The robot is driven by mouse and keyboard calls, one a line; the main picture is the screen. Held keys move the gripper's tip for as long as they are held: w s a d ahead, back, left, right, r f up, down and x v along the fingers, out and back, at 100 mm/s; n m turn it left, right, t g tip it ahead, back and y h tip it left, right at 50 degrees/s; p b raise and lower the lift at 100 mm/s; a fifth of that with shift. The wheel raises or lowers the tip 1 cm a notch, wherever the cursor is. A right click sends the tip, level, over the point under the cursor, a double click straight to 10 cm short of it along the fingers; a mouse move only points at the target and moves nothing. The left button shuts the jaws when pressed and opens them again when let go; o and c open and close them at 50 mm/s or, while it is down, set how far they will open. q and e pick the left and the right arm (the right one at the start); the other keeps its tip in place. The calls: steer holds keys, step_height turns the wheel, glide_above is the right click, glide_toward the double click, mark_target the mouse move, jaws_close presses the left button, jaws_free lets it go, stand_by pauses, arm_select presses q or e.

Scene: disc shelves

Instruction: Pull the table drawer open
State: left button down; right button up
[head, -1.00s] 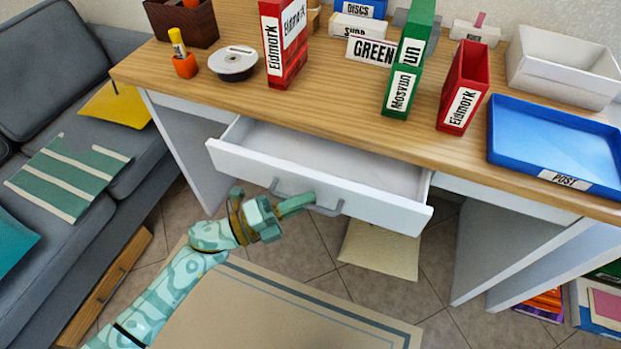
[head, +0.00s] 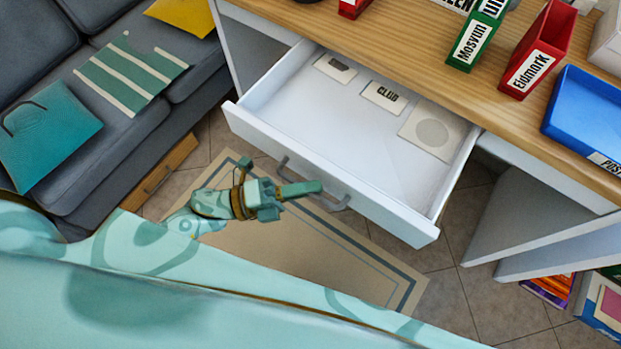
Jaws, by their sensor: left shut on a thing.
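The white table drawer (head: 315,158) is pulled well out from under the wooden tabletop (head: 420,75). Inside it lie a small pale item at the back left, a card marked CLUB (head: 384,97) and a pale square sleeve with a round mark (head: 432,132). The drawer's grey bar handle (head: 312,183) is on its front. My left gripper (head: 300,190) is at the handle and shut on it; the fingers partly hide the bar. My right gripper is not in view; a large pale green arm part of mine crosses the bottom of the view.
A grey sofa (head: 90,90) with cushions stands at the left. On the tabletop are a green Mosvun box (head: 475,38), a red Eidmork box (head: 535,55) and a blue tray (head: 590,115). A beige rug (head: 270,255) lies below the drawer.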

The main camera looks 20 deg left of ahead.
arm_select(q)
steer(key=shift+f, duration=0.1)
steer(key=c, duration=1.8)
jaws_free()
steer(key=v, duration=1.6)
steer(key=shift+s+a+p, duration=0.1)
steer(key=shift+a+p, duration=0.1)
steer(key=shift+p, duration=0.1)
